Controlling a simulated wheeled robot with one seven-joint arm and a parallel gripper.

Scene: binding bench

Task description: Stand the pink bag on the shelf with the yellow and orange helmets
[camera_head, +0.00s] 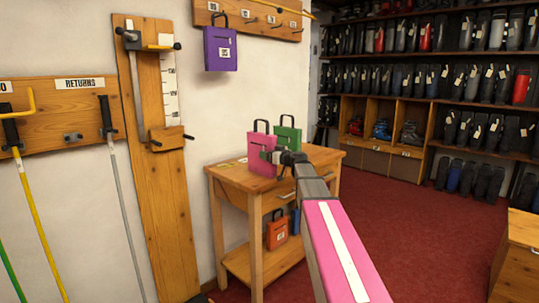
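The pink bag (261,155) stands upright on top of a small wooden table (238,172), its black handle up. My gripper (272,157) is at the bag's right side, with its dark fingers overlapping the bag's right edge in this view. I cannot tell whether the fingers touch the bag or whether they are open or shut. My pink and white arm reaches in from the bottom right. No shelf with yellow and orange helmets can be made out.
A green bag (288,137) stands close behind the pink one. An orange bag (277,232) sits on the table's lower shelf, a blue bag partly hidden beside it. A purple bag (220,49) hangs on the wall. Red floor (420,225) is open at right, before the boot racks.

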